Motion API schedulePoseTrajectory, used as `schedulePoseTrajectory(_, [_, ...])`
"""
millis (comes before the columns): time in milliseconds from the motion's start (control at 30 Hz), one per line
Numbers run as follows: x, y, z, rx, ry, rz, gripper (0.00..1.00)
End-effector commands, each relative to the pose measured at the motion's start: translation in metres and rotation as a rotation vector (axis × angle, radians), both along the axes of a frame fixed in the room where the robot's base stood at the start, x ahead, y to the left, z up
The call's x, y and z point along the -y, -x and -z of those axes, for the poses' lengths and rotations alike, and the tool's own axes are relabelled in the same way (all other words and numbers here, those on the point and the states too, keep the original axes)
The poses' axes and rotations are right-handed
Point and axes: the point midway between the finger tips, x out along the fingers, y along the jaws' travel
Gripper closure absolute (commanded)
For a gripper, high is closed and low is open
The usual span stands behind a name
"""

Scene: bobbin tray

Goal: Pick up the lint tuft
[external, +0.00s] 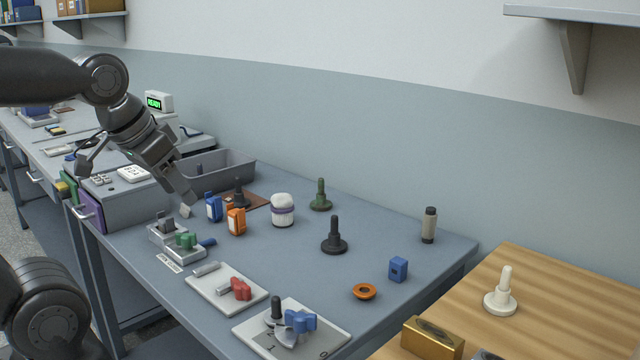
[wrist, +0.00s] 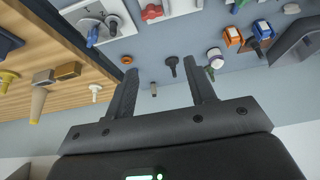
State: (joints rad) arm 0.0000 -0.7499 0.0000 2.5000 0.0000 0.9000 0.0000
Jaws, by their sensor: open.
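I cannot pick out a lint tuft with certainty. A pale grey patch (external: 286,336) lies beside the blue clamp piece on the front white plate (external: 255,333); it is too small to identify. It shows faintly in the wrist view (wrist: 92,38). A white, fluffy-looking round thing with a purple band (external: 283,210) stands mid-table, also in the wrist view (wrist: 215,57). My gripper (external: 187,204) is above the table's left part, left of the blue and orange bottles. In the wrist view its fingers (wrist: 160,65) are apart with nothing held between them.
A grey bin (external: 222,170) is behind. A red clamp (external: 238,289) sits on another white plate. An orange ring (external: 364,291) and blue block (external: 398,269) lie at right.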

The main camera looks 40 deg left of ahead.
Motion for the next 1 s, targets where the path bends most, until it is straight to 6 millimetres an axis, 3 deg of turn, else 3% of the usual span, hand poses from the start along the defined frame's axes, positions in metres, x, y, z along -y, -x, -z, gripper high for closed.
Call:
schedulePoseTrajectory(300, [-0.001, -0.001, 0.000, -0.001, -0.004, 0.003, 0.51])
schedulePoseTrajectory(467, [-0.009, -0.016, -0.006, -0.028, -0.066, 0.058, 0.51])
schedulePoseTrajectory(767, [-0.060, -0.085, -0.018, -0.180, -0.303, 0.369, 0.51])
schedulePoseTrajectory(1000, [-0.118, -0.140, -0.010, -0.311, -0.418, 0.669, 0.51])
